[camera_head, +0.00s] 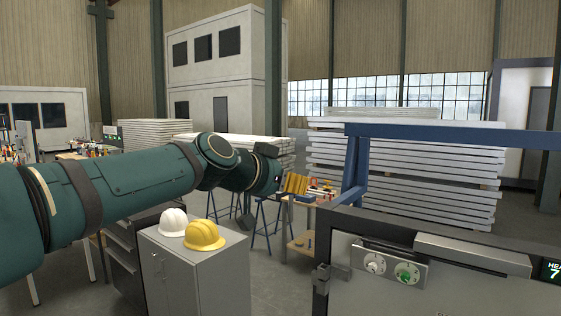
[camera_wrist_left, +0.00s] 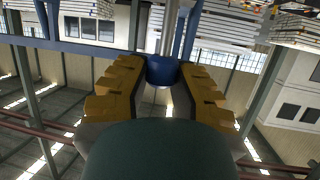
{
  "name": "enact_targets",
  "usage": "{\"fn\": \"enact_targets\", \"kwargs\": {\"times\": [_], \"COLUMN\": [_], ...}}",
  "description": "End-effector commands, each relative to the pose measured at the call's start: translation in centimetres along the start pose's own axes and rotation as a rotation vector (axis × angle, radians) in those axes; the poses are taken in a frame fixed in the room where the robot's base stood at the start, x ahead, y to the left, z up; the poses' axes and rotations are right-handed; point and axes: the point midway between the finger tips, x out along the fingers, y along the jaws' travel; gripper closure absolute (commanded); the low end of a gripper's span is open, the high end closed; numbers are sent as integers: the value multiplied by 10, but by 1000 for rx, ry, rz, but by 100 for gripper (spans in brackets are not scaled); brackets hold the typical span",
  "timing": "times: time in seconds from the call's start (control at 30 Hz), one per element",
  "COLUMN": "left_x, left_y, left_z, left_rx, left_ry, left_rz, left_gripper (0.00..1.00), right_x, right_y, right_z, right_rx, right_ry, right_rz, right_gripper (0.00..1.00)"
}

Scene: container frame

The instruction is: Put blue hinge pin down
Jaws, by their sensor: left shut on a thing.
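My left gripper (camera_head: 295,184) reaches out from the left in the head view, its yellow fingers beside a blue frame (camera_head: 356,165). In the left wrist view the fingers (camera_wrist_left: 163,74) are shut on the blue hinge pin (camera_wrist_left: 163,69), which sits between the fingertips. A grey rod-like part extends beyond the blue part. My right gripper is not in view.
A small wooden workbench (camera_head: 303,245) with tools stands below and beyond the gripper. A grey cabinet bears a white helmet (camera_head: 173,221) and a yellow helmet (camera_head: 204,235). A grey panel with dials (camera_head: 390,268) fills the lower right. Stacked pale slabs (camera_head: 410,165) stand behind.

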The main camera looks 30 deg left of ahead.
Motion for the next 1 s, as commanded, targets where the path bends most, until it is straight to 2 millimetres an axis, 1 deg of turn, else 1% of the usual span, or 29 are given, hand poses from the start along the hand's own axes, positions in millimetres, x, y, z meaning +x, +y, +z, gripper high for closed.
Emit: {"fn": "enact_targets", "kwargs": {"times": [0.03, 0.27, 0.37, 1.0], "left_x": [9, 52, 63, 94], "left_y": [6, 30, 36, 52], "left_z": [13, 76, 90, 135], "left_rx": [-3, -20, -24, -34], "left_ry": [-5, -7, -2, 1], "left_rz": [-2, -48, -62, -99], "left_gripper": [100, 100, 100, 100], "right_x": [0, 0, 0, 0], "right_y": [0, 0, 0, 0], "right_z": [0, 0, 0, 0], "right_rx": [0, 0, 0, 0], "right_ry": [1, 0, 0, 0], "right_rz": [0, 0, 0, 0], "right_gripper": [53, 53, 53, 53]}}
